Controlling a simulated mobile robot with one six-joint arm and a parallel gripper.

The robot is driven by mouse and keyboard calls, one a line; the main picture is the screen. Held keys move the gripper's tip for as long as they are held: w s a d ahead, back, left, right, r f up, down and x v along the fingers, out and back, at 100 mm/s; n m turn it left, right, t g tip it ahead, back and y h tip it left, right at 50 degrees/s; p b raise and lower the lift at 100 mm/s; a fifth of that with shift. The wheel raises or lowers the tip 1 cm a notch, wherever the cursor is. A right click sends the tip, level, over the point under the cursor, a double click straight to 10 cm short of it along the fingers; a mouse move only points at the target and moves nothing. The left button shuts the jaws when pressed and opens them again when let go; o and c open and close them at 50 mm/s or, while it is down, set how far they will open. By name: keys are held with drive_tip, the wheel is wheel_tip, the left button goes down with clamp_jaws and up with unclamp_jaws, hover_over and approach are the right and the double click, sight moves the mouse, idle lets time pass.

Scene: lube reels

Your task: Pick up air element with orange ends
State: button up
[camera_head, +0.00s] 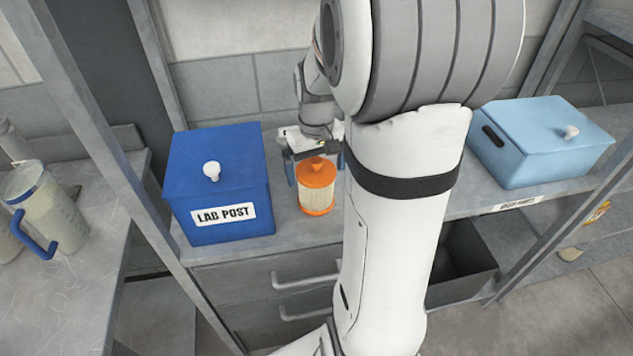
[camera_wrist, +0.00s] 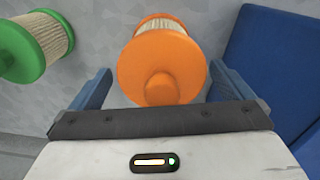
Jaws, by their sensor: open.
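The air element with orange ends (camera_head: 317,186) stands upright on the grey shelf, just right of the blue LAB POST box. It also shows in the wrist view (camera_wrist: 162,62), its orange end cap facing the camera. My gripper (camera_wrist: 158,92) is open, with one blue finger on each side of the element. The gaps at both fingers show in the wrist view, so it is not clamped.
A blue LAB POST box (camera_head: 219,185) stands close to the left. A light blue lidded box (camera_head: 540,140) is at the right. A jug (camera_head: 48,208) stands on the left bench.

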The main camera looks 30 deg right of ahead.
drive_tip(key=shift+a+f, duration=0.1)
drive_tip(key=shift+f, duration=0.7)
drive_tip(key=shift+c, duration=0.2)
drive_tip(key=c, duration=1)
